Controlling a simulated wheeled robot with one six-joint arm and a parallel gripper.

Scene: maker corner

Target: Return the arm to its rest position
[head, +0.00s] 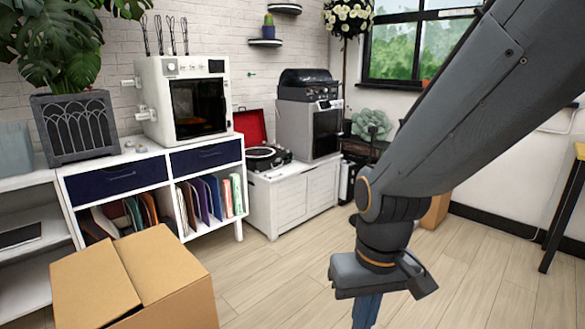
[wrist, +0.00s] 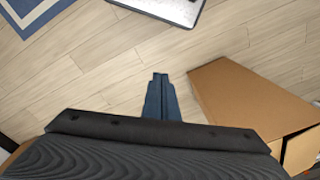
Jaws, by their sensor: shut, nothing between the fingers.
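My gripper (wrist: 160,82) points down over the wooden floor in the wrist view, with its blue fingers together and nothing between them. In the head view my gripper (head: 366,312) hangs at the bottom, right of centre, and its fingertips are cut off by the lower edge. My dark grey arm comes down from the upper right corner to it. No object touches the fingers in either view.
A cardboard box (head: 160,265) stands at the lower left, apart from my gripper. A white cabinet with blue drawers (head: 110,178) carries a white machine (head: 160,100). A low white cabinet (head: 300,198) holds a record player (head: 265,155). Open floor (head: 270,285) lies between.

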